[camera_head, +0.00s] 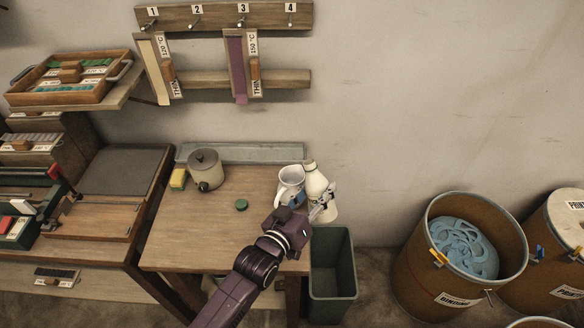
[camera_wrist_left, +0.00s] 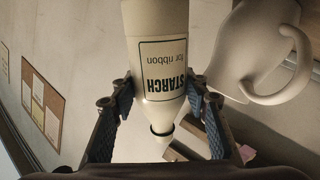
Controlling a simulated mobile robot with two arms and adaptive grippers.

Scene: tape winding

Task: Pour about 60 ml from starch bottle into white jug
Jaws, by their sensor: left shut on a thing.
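The starch bottle (camera_head: 315,183) is cream-white and stands roughly upright, leaning slightly, at the table's right edge. In the left wrist view the bottle (camera_wrist_left: 150,35) shows its "STARCH for ribbon" label upside down. My left gripper (camera_head: 324,203) is shut on it, with its fingers (camera_wrist_left: 160,95) on both sides of the bottle near the shoulder. The white jug (camera_head: 290,184) stands on the table just left of the bottle. Its handle and body (camera_wrist_left: 250,50) fill the right of the wrist view. Liquid levels cannot be seen. My right gripper is out of view.
A green disc (camera_head: 241,204) lies on the table (camera_head: 200,235). A lidded grey pot (camera_head: 205,170) and a yellow sponge-like block (camera_head: 178,179) stand at the back left. A dark green bin (camera_head: 333,265) is below the right edge. The table's front is clear.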

